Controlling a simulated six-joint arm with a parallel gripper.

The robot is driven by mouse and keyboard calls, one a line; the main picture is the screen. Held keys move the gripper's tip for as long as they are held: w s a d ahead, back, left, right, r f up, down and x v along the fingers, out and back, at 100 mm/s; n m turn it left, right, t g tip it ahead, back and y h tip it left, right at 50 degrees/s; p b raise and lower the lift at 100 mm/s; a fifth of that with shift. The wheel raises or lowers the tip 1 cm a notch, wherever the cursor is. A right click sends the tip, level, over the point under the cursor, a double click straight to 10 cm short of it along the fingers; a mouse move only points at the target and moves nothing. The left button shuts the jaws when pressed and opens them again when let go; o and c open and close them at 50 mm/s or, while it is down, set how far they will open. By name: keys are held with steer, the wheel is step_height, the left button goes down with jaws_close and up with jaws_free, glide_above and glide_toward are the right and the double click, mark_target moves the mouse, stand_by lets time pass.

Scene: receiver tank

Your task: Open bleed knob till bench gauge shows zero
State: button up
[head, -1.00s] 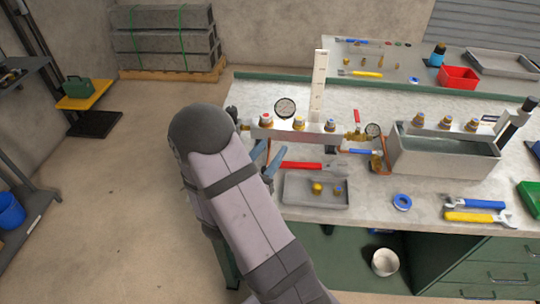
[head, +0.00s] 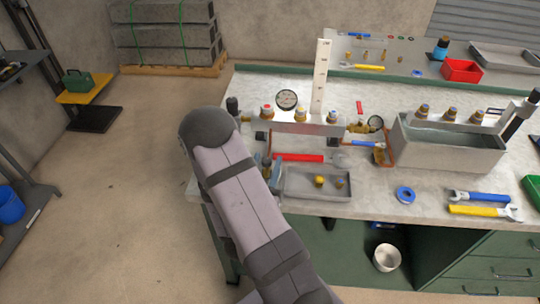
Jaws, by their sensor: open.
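A smaller gauge (head: 375,122) sits to the right, above brass pipework. A black knob (head: 232,105) shows at the block's left end, partly behind my arm; I cannot tell which knob is the bleed. My gripper (head: 268,168) is open, mostly hidden by my arm. Its blue-grey fingers show in front of the block's left part, left of a grey tray.
A red-handled tool (head: 300,157) lies behind the grey tray (head: 317,194). A water-filled tank (head: 452,155) stands at the right. Blue tape (head: 405,195) and a yellow-handled wrench (head: 482,210) lie near the front edge. A tall white scale (head: 320,75) rises behind the block.

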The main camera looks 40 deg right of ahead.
steer(key=shift+p+x, duration=0.65)
steer(key=shift+x, duration=1.65)
steer(key=shift+c, duration=0.2)
jaws_close()
